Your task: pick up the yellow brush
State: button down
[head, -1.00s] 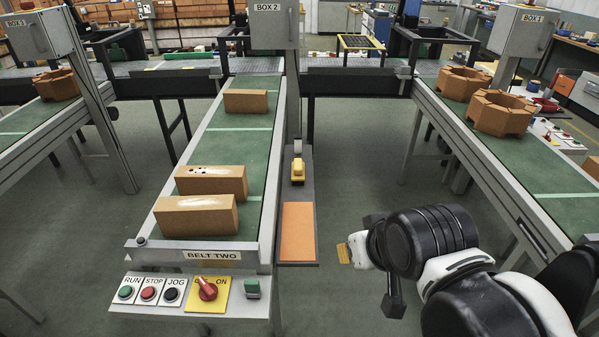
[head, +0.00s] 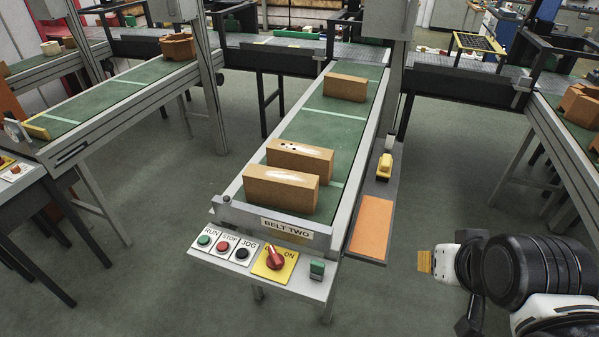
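A small yellow thing (head: 384,167) lies on the narrow grey side shelf right of belt two. It is too small to tell surely whether it is the yellow brush. My gripper (head: 436,262) is at the lower right, pointing left, in front of and to the right of that shelf, apart from the yellow thing. A flat ochre piece (head: 424,262) with fine stripes shows at its end. I cannot tell whether this piece is held or part of the gripper. The fingers are not clearly seen.
Belt two (head: 339,124) carries several brown bricks (head: 281,188). An orange pad (head: 371,226) lies on the shelf's near end. A control panel (head: 262,262) with buttons and a red switch juts out in front. Open green floor (head: 150,215) lies left of it.

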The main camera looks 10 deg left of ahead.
aim_at(383, 173)
jog(key=i+l+u, duration=1)
jog(key=l+u, duration=0.2)
jog(key=i+l+u, duration=0.1)
jog(key=l+u, duration=0.2)
jog(key=i+l+u, duration=0.1)
jog(key=l+u, duration=0.25)
jog(key=l, duration=0.2)
